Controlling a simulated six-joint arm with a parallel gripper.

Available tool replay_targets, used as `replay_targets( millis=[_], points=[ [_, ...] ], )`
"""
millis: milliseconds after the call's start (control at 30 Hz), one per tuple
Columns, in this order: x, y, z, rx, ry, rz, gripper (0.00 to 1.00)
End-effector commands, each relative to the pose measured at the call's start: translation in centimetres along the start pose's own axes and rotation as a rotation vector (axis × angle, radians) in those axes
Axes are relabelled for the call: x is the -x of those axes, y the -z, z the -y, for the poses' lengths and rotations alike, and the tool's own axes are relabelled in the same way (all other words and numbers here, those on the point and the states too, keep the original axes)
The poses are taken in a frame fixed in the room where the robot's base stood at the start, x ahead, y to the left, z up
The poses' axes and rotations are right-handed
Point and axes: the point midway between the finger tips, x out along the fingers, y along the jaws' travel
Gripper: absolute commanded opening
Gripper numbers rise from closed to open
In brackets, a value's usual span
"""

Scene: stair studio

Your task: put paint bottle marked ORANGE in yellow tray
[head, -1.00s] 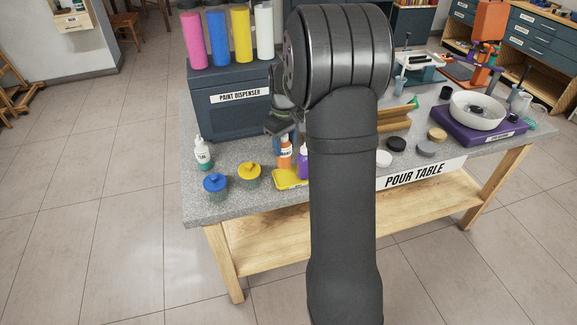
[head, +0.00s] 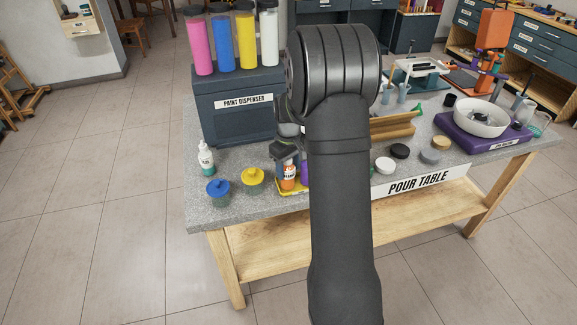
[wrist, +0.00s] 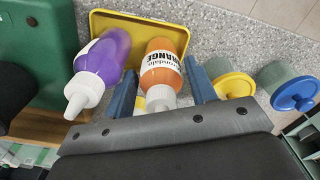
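The orange paint bottle marked ORANGE (wrist: 160,68) is between the two blue fingers of my gripper (wrist: 162,75), which look shut on its sides. In the head view the bottle (head: 288,178) is upright, low at the yellow tray (head: 283,190). Whether its base touches the tray floor is hidden. The yellow tray also shows in the wrist view (wrist: 120,22), behind the bottles. A purple bottle with a white cap (wrist: 103,60) stands beside the orange one, on the tray. My gripper (head: 287,160) is above the tray in the head view.
A yellow-lidded pot (head: 252,177), a blue-lidded pot (head: 218,188) and a teal bottle (head: 206,160) stand left of the tray. The paint dispenser (head: 238,118) is behind. Several round lids, one of them black (head: 399,151), lie to the right.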

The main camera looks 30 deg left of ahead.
Motion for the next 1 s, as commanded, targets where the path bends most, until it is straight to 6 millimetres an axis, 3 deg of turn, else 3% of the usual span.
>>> replay_targets(
  millis=[233, 367, 800, 1000],
  points=[
    [0.1, 0.0, 0.0, 0.0, 0.0, -0.001, 0.51],
    [1.1, 0.1, -0.1, 0.0, -0.002, -0.004, 0.51],
    [9.9, 0.1, 0.0, 0.0, -0.002, -0.004, 0.51],
    [12.0, 0.0, 0.0, 0.0, 0.0, -0.001, 0.51]
  ],
)
